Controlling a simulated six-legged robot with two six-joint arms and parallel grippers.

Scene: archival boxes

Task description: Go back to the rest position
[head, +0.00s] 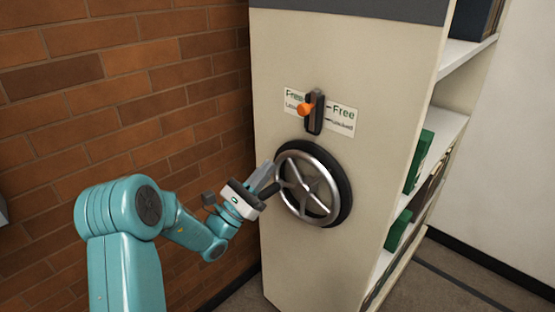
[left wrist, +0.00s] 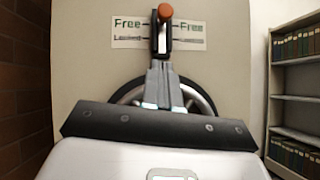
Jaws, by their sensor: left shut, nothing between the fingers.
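My left gripper (head: 268,182) is shut and empty, in front of the left side of a round handwheel (head: 333,182) with a silver rim and spokes. I cannot tell whether it touches the wheel. In the left wrist view the shut fingers (left wrist: 163,85) point up over the handwheel (left wrist: 201,102) and hide its middle. The handwheel is mounted on the cream end panel (head: 290,45) of a shelf unit. My right gripper is in neither view.
Above the wheel is a black lever (head: 316,112) with an orange knob (head: 305,109), over a label plate (head: 343,117) reading "Free". A brick wall (head: 120,75) stands close on the left. Shelves with green boxes (head: 420,160) are on the right. Floor (head: 450,275) shows at lower right.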

